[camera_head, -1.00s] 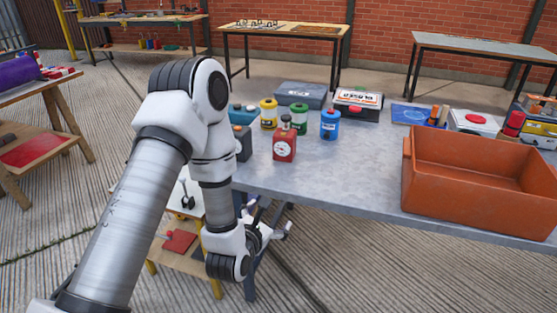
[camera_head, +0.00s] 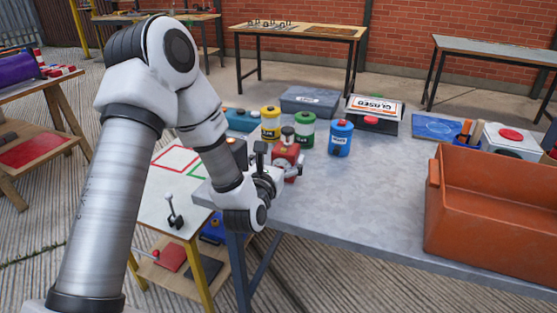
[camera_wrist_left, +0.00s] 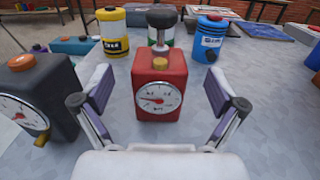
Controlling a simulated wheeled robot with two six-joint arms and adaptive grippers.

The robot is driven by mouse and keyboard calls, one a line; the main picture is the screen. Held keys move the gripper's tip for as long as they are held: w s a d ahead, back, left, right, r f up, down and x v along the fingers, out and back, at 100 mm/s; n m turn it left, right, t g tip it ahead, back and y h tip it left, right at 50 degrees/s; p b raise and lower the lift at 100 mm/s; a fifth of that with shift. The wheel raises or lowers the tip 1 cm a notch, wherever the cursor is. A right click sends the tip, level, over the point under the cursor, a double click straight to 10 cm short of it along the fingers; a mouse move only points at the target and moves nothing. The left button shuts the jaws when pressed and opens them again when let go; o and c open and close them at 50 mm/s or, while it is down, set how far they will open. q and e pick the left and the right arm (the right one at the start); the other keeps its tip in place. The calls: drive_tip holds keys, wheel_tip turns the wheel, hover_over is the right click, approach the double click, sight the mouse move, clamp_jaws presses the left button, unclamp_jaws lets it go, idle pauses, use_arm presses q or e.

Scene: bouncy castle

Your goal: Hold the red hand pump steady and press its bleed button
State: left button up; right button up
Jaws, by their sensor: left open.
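The red hand pump (camera_head: 286,158) stands upright on the grey table, partly behind my left gripper in the head view. In the left wrist view the red pump (camera_wrist_left: 160,76) shows a white round gauge, a brass-coloured button (camera_wrist_left: 160,63) on its upper front edge and a black knob (camera_wrist_left: 161,18) on top. My left gripper (camera_head: 280,168) is open, and it also shows in the left wrist view (camera_wrist_left: 160,98). Its fingers stand left and right of the pump's front, apart from it. My right gripper is not in view.
A dark pump with a gauge (camera_wrist_left: 38,95) stands close left of the left finger. Yellow (camera_head: 270,123), green (camera_head: 305,130) and blue (camera_head: 340,138) containers stand behind. An orange bin (camera_head: 490,215) is at right. The table between is clear.

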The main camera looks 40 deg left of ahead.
sight(290, 143)
use_arm(q)
drive_tip(key=x, duration=0.5)
drive_tip(key=shift+f, duration=0.2)
drive_tip(key=c, duration=1.7)
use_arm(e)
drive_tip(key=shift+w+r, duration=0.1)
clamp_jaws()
